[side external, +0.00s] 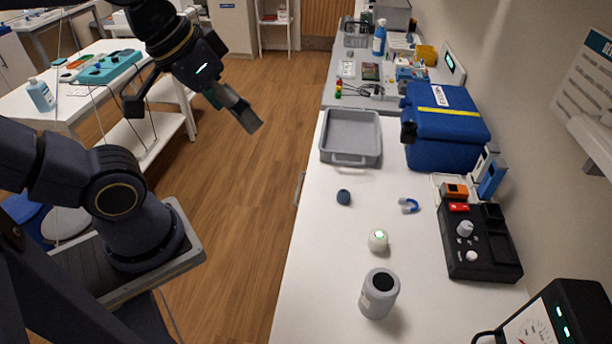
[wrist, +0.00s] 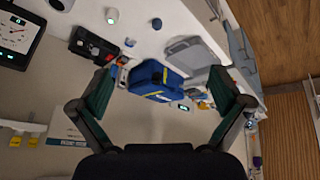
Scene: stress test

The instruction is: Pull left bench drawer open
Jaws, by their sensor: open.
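The white bench (side external: 300,290) runs along the right side of the side external view. A slim handle (side external: 300,188) shows at its left edge, beside the grey tray. The drawer front is seen almost edge-on, so I cannot tell whether the drawer is shut or which drawer the handle belongs to. My gripper (side external: 190,112) is open and empty, in the air over the floor to the left of the bench, apart from the handle. In the wrist view its two fingers (wrist: 165,88) are spread wide, with the bench top and wall beyond.
On the bench are a grey tray (side external: 350,132), a blue cooler box (side external: 443,130), a grey cup (side external: 378,293), a small blue object (side external: 343,197), a white round device (side external: 378,240) and a black console (side external: 478,245). The wooden floor (side external: 245,200) beside the bench is clear.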

